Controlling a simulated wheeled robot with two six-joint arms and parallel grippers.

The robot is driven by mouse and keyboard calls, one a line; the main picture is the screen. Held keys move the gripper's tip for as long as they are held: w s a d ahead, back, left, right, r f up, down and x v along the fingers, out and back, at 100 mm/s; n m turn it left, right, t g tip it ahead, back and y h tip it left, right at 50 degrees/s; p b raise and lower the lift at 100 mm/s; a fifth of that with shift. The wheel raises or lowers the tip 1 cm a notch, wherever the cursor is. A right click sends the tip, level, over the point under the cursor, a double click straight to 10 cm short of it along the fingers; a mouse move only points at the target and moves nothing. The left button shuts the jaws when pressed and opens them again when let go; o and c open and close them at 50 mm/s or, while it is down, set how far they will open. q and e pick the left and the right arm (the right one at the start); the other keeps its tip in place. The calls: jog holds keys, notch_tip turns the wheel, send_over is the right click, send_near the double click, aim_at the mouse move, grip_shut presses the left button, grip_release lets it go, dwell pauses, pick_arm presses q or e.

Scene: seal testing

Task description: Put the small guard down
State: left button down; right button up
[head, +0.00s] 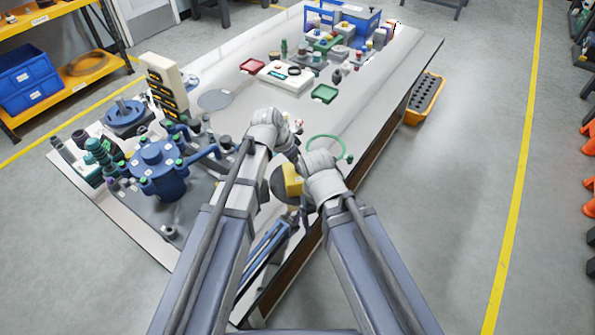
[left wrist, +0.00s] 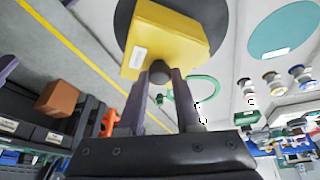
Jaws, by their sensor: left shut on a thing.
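The small guard appears to be the yellow box-shaped piece (head: 292,181) with a white label, low between my forearms in the head view. It fills the top of the left wrist view (left wrist: 172,35). My left gripper (left wrist: 160,78) is shut on the dark round knob on its near side. In the head view my left gripper (head: 291,154) is mostly hidden by its own wrist. A dark grey disc (left wrist: 122,18) lies behind the guard; I cannot tell whether they touch. My right gripper (head: 318,162) is beside it on the right, its fingers hidden.
A green ring (head: 346,153) is close by my right gripper. A blue pump-like vessel (head: 160,168) with pipes stands left on the table. The table's right edge is close.

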pick_arm(q)
jog(key=shift+f, duration=0.65)
jog(key=shift+r, duration=0.15)
pick_arm(e)
jog(key=shift+f, duration=0.5)
jog(key=shift+f, duration=0.15)
pick_arm(q)
jog(key=c, duration=0.6)
grip_release()
pick_arm(e)
jog(key=shift+r, duration=0.2)
pick_arm(q)
jog(key=p+v, duration=1.1)
jog(key=v, duration=0.1)
jog(key=s+n+g+y, duration=0.1)
jog(key=s+n, duration=0.1)
jog(key=s, duration=0.3)
jog(key=s+a+f+n+g+y, duration=0.1)
jog(key=s+n+y, duration=0.1)
jog(key=s, duration=0.4)
jog(key=s+a+n+y, duration=0.1)
jog(key=s+n+y, duration=0.1)
jog(key=s, duration=0.3)
jog(key=shift+s+f+g, duration=0.15)
jog(key=shift+f+g, duration=0.15)
jog(key=shift+g, duration=0.1)
pick_arm(e)
notch_tip(320, 180, up, 11)
